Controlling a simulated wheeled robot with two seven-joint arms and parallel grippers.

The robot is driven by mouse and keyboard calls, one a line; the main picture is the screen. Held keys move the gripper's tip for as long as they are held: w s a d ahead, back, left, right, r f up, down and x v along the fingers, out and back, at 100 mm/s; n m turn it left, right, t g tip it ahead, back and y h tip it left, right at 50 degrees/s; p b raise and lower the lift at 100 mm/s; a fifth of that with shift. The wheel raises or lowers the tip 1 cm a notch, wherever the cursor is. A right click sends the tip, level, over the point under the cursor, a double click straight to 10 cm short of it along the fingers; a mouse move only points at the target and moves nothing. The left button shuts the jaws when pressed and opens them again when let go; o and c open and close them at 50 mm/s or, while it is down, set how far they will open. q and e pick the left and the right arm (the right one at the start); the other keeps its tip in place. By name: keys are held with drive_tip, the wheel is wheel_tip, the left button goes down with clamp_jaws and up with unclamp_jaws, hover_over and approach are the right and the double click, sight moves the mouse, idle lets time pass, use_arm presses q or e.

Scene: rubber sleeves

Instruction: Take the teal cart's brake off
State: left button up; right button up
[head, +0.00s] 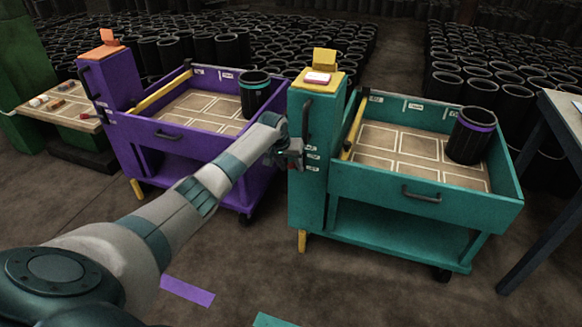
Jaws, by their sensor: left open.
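The teal cart (425,204) stands right of centre, with a shallow tray and a tall post (307,190) at its left end. The post has a yellow cap holding a pink-and-white block (318,78), a dark upright handle (305,120) and small white labels. A yellow bar (354,127) slants along the tray's left side, and a yellow foot piece (302,240) points down below the post. I cannot tell which part is the brake. My left gripper (296,153) is open at the front of the post, below the handle; whether it touches is unclear.
A purple cart (185,151) stands close on the left, behind my left arm. A dark sleeve with a purple band (470,135) stands in the teal tray. A table (562,110) is at the right edge. Many black sleeves fill the background. The floor in front is mostly clear.

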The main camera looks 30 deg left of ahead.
use_arm(q)
drive_tip(key=shift+f, duration=0.1)
drive_tip(key=c, duration=1.1)
clamp_jaws()
